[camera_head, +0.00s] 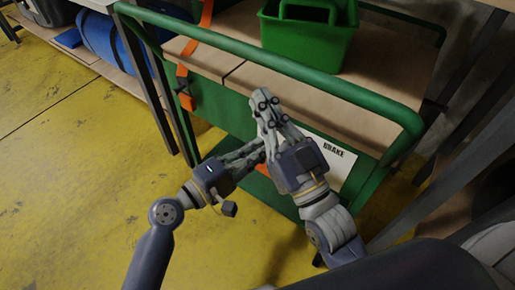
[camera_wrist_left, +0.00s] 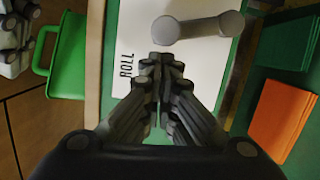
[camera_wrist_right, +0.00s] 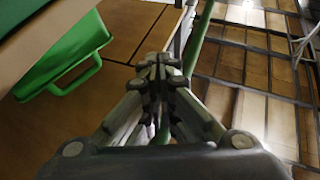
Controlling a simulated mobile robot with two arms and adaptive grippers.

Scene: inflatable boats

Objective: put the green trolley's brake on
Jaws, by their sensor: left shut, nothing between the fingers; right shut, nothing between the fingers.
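The green trolley (camera_head: 270,60) stands ahead with its push rail toward me. A white plate on its end panel (camera_head: 345,168) reads BRAKE at its right part. In the left wrist view the plate (camera_wrist_left: 200,65) reads ROLL, and a grey lever (camera_wrist_left: 200,26) with a round knob-like end lies across it. The lever is hidden behind my grippers in the head view. My left gripper (camera_head: 262,150) is shut and empty in front of the panel, its tips near the ROLL lettering, apart from the lever. My right gripper (camera_head: 263,98) is shut and empty above it, near the rail.
A green tub (camera_head: 310,40) with a handle sits on the trolley's top. An orange strap (camera_head: 190,60) hangs at the trolley's left. An orange item (camera_wrist_left: 283,115) lies in the lower part. A rack with blue rolls (camera_head: 110,40) stands left. The yellow floor at left is clear.

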